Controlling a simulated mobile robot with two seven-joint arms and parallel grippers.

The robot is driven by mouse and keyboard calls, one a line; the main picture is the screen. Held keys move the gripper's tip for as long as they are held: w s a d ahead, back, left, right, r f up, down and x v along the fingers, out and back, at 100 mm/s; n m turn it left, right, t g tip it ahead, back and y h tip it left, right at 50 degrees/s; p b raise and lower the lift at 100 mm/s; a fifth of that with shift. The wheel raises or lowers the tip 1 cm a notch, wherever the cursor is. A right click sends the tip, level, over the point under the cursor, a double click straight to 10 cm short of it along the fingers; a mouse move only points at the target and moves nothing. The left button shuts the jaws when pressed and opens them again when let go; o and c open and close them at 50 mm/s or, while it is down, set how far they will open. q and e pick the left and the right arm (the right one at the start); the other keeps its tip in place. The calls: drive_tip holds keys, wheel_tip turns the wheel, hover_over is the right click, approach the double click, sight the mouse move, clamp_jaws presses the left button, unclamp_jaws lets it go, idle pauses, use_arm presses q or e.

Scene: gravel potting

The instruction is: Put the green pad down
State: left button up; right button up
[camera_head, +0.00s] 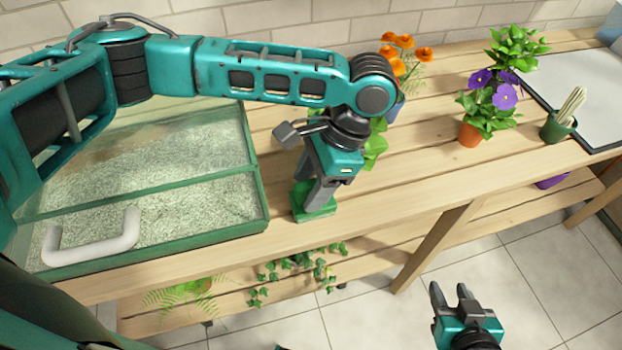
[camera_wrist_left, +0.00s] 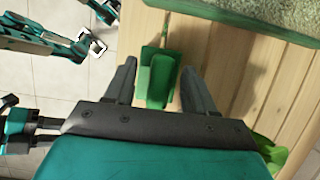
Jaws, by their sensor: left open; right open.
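The green pad (camera_head: 318,213) rests on the wooden bench near its front edge, just right of the gravel box. In the left wrist view the pad (camera_wrist_left: 156,75) shows a raised green block on top, between my two fingers. My left gripper (camera_head: 309,192) points down right over the pad. Its fingers (camera_wrist_left: 160,85) are spread, with a gap visible on each side of the block. My right gripper (camera_head: 452,298) is open and empty, out in front of the bench over the tiled floor.
The green-framed glass box (camera_head: 262,205) of pale gravel fills the bench's left; a white handle (camera_head: 92,243) shows at its front. An orange-flowered plant (camera_head: 398,58), a purple-flowered pot (camera_head: 470,133), a green cup (camera_head: 557,127) and a tray (camera_head: 575,95) stand right. Trailing plants (camera_head: 300,267) are below.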

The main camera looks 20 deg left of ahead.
use_arm(q)
drive_tip(key=shift+f+b, duration=0.25)
drive_tip(key=shift+b, duration=0.05)
drive_tip(key=shift+f+b, duration=0.2)
drive_tip(key=shift+b, duration=0.3)
drive_tip(key=p+v, duration=0.3)
drive_tip(key=v, duration=1)
drive_tip(key=shift+s+r, duration=0.25)
drive_tip(key=shift+r, duration=0.05)
drive_tip(key=shift+a, duration=0.1)
